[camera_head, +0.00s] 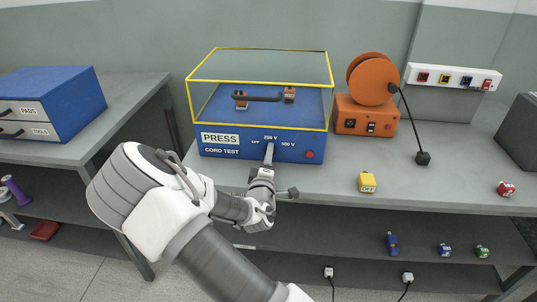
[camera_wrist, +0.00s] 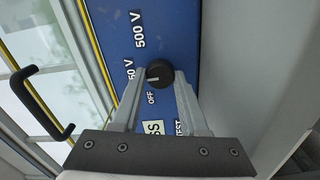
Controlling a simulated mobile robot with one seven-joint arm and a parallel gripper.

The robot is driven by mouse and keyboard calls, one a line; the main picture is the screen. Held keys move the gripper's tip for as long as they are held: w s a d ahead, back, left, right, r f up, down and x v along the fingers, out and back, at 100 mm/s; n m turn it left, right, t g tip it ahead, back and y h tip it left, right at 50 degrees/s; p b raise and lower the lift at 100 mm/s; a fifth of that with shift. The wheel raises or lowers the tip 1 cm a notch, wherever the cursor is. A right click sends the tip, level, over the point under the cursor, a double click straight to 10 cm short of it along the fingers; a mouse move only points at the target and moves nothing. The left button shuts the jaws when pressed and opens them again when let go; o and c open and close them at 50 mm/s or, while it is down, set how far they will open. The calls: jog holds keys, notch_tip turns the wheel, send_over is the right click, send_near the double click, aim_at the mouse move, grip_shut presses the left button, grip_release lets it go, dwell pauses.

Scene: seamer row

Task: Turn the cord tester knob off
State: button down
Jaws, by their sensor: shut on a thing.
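The cord tester (camera_head: 222,141) is a blue box with a yellow-edged clear cover and a front panel marked PRESS, OFF, 250 V and 500 V. Its black knob (camera_wrist: 159,73) shows in the wrist view, between my fingertips. The knob's pale mark lies on its left side; I cannot tell exactly which label it points at. The OFF label (camera_wrist: 152,97) is just below the knob there, with the 250 V label to its left. My gripper (camera_head: 268,153) is at the front panel, shut on the knob, and hides it in the head view.
A red button (camera_head: 310,154) is on the panel's right. An orange cord reel (camera_head: 372,80) stands to the right. A yellow block (camera_head: 367,182) and a red one (camera_head: 506,188) lie near the bench's front edge.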

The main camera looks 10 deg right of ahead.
jog(key=n, duration=0.5)
jog(key=shift+n+p, duration=0.4)
jog(key=n, duration=0.5)
jog(key=shift+f, duration=0.1)
jog(key=shift+n, duration=0.4)
jog(key=shift+c, duration=2.1)
grip_release()
jog(key=shift+s, duration=0.1)
jog(key=v, duration=1.7)
jog(key=shift+s+p, duration=0.15)
jog(key=shift+p, duration=0.25)
